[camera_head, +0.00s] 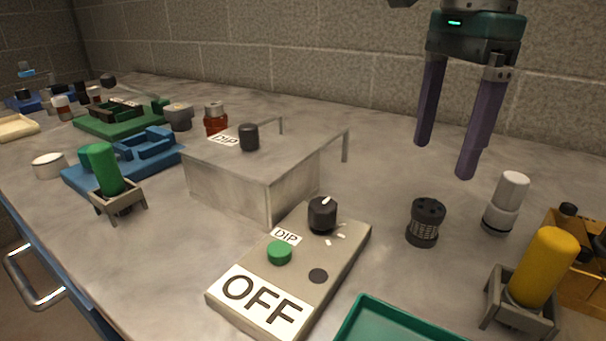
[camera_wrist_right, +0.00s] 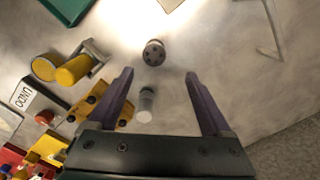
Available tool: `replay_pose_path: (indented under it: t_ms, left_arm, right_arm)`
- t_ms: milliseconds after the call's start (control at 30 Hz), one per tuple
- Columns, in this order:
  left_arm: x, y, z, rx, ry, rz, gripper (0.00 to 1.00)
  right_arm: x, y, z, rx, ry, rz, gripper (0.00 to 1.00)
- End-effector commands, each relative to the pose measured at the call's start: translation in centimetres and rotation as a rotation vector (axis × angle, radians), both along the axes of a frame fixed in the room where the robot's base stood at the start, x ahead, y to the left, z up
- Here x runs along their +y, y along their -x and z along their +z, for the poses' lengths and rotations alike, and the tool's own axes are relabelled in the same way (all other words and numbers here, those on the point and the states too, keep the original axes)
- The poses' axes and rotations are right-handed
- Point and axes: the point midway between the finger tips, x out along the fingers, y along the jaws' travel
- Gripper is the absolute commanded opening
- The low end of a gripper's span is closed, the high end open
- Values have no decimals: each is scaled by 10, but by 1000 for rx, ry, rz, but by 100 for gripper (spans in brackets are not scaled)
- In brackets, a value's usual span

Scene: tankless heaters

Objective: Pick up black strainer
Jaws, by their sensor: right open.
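The black strainer (camera_head: 425,222) is a short dark cylinder with holes in its top and a mesh band, standing upright on the grey counter right of the control box. It also shows in the right wrist view (camera_wrist_right: 154,53), beyond the fingertips. My right gripper (camera_head: 442,160) is open and empty, above and behind the strainer, its two purple fingers pointing down. In the right wrist view its fingers (camera_wrist_right: 160,73) are spread wide, with the strainer between their lines but apart from them. My left gripper is not in view.
A white-capped grey cylinder (camera_head: 506,203) stands close right of the strainer. A yellow cylinder (camera_head: 543,266) sits in a grey holder at the right. The control box marked OFF (camera_head: 260,300) is left, and a green tray (camera_head: 385,325) is in front. A block wall stands behind.

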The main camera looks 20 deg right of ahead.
Motion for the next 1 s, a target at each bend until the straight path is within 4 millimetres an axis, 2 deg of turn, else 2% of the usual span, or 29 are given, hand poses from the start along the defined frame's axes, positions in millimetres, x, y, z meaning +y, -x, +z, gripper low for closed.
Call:
replay_pose_path:
  t_ms: [200, 333, 467, 700, 1000]
  left_arm:
    - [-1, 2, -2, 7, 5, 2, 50]
    - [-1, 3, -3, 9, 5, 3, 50]
    - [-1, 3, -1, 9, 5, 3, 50]
    - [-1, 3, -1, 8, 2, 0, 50]
    - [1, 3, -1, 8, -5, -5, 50]
  right_arm:
    - [-4, 3, -31, 13, 17, -2, 83]
    - [-3, 2, -43, 11, 15, -2, 83]
    - [2, 4, -57, 12, 14, -1, 83]
    - [8, 6, -92, 10, 13, -2, 83]
    - [7, 5, -96, 7, 13, -2, 82]
